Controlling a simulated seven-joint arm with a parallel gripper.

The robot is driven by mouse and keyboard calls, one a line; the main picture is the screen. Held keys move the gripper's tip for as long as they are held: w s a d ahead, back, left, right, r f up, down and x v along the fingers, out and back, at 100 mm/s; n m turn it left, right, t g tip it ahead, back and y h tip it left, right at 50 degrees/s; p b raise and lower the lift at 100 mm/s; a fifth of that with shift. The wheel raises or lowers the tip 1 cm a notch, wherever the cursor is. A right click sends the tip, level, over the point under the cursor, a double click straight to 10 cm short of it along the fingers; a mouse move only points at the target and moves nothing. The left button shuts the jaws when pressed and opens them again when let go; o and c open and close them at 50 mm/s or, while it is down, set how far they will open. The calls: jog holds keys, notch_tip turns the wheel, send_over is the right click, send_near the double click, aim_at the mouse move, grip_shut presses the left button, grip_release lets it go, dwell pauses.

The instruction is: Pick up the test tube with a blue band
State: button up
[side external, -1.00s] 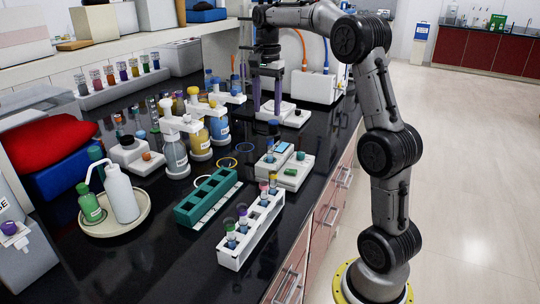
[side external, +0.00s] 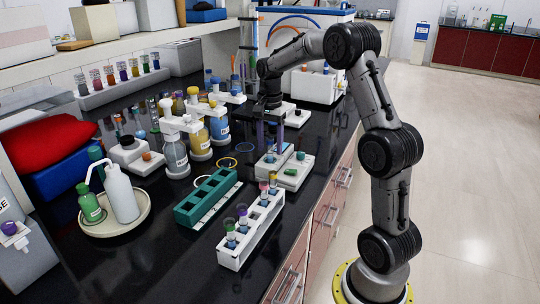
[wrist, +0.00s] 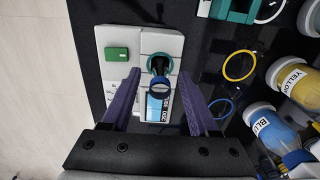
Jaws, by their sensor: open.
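A test tube with a blue band (wrist: 159,86) stands in a white benchtop device (wrist: 104,38), seen from above in the wrist view. A teal ring surrounds it where it enters the device. The device also shows in the side view (side external: 293,176). My gripper (wrist: 160,76) is open and empty above the device, its purple fingers pointing down. In the wrist view one finger appears on each side of the tube, with gaps. In the side view the fingers (side external: 270,146) hide most of that tube. Whether they reach down to its height is unclear.
A white rack with several tubes (side external: 236,258) stands at the front, beside a green rack (side external: 195,209). Labelled bottles (side external: 175,155) stand to the left. Yellow (wrist: 239,66) and blue rings lie on the black bench. The bench's right edge is close to the device.

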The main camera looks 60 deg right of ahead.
jog(key=shift+f, duration=0.8)
jog(key=shift+c, duration=0.3)
grip_shut()
